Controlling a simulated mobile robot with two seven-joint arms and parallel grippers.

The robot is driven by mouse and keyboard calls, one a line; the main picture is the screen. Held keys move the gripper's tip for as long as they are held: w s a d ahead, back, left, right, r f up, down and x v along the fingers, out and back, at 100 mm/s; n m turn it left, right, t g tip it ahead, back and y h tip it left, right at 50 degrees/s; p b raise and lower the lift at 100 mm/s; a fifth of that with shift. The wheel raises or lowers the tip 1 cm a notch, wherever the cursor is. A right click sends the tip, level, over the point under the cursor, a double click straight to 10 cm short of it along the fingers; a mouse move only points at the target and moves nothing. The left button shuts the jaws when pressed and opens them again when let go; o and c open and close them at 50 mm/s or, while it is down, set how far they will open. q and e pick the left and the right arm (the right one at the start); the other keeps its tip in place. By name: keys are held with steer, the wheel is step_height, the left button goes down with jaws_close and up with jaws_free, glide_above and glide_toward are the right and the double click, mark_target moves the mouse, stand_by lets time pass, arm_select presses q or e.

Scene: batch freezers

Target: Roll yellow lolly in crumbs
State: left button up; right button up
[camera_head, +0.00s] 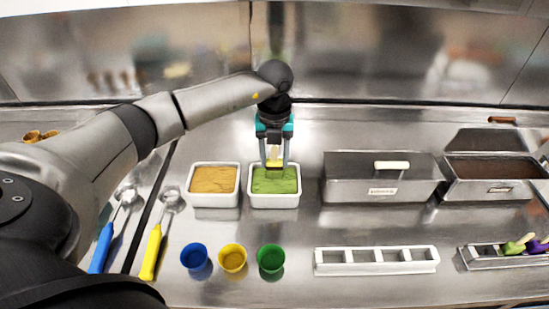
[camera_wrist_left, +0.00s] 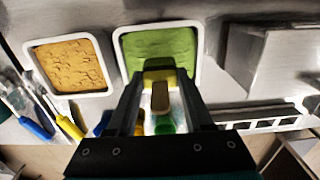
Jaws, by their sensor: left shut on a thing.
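My left gripper (camera_head: 274,162) is shut on the stick of the yellow lolly (camera_wrist_left: 158,76), pointing down over the white tub of green crumbs (camera_head: 275,181). The lolly's yellow end also shows between the fingertips in the head view (camera_head: 274,164). It is low over the near-middle of the green filling; I cannot tell whether it touches. A white tub of orange-tan filling (camera_head: 213,180) stands just left of the green tub. A steel bin with dark brown filling (camera_head: 496,168) stands open at the far right. My right gripper is not in view.
A lidded steel bin (camera_head: 378,183) stands right of the green tub. Blue (camera_head: 195,259), yellow (camera_head: 232,259) and green (camera_head: 271,259) cups stand in front. A white slotted rack (camera_head: 376,261) is empty. A tray with lollies (camera_head: 511,250) is at right. Blue-handled (camera_head: 101,247) and yellow-handled (camera_head: 151,251) scoops lie left.

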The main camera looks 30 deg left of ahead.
arm_select(q)
steer(key=shift+r, duration=0.15)
step_height(320, 180, up, 5)
steer(key=p, duration=0.4)
stand_by(0.4)
